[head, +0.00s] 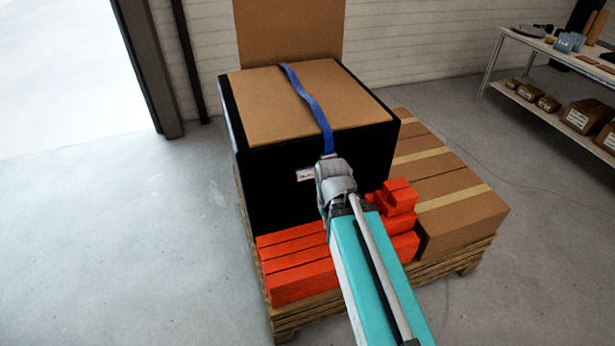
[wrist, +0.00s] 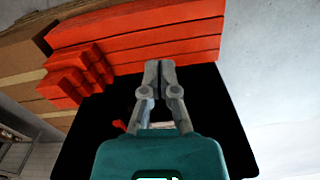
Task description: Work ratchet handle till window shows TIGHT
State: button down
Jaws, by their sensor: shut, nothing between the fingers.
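A blue strap (head: 308,98) runs over the top of a large black case (head: 278,180) and down its front, where it passes behind my arm. A small pale label or window (head: 306,174) is on the front, just left of my wrist; its text is too small to read. The ratchet and handle cannot be made out in the head view. In the wrist view, my gripper (wrist: 159,68) is shut and empty in front of the dark case face (wrist: 225,120). A small red piece (wrist: 118,125) shows left of the fingers; I cannot tell what it is.
Orange-red blocks (head: 295,262) lie below the case front, with a stepped stack (head: 398,197) right of my arm. Cardboard boxes (head: 465,215) fill the pallet's (head: 290,322) right side. Shelving (head: 490,62) stands at the far right. The floor at left is clear.

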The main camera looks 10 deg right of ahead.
dwell(0.4)
jog(key=c, duration=0.9)
grip_release()
jog(key=shift+w+f, duration=0.1)
jog(key=shift+f, duration=0.1)
jog(key=o, duration=0.4)
jog(key=shift+w+d+f+y+b, duration=0.1)
jog(key=shift+w+f+y+b, duration=0.35)
jog(key=shift+f+b, duration=0.45)
jog(key=shift+c, duration=0.2)
jog(key=w+d+f+m+t+y+b, duration=0.2)
jog(key=w+d+f+y+b, duration=0.15)
jog(key=w+f+b, duration=0.35)
jog(key=w+d+f+m+t+y+b, duration=0.1)
jog(key=w+d+f+m+y+b, duration=0.2)
jog(key=w+b, duration=0.5)
jog(key=w+d+f+m+t+y+b, duration=0.2)
jog(key=w+d+t+b, duration=0.1)
jog(key=d+b, duration=0.4)
jog(key=w+d+f+m+t+y+b, duration=0.2)
jog(key=w+d+t+y+b, duration=0.1)
jog(key=d+b, duration=0.4)
jog(key=shift+f+t+y+b, duration=0.2)
jog(key=shift+t+y+b, duration=0.15)
jog(key=shift+b, duration=0.55)
jog(key=shift+a, duration=0.15)
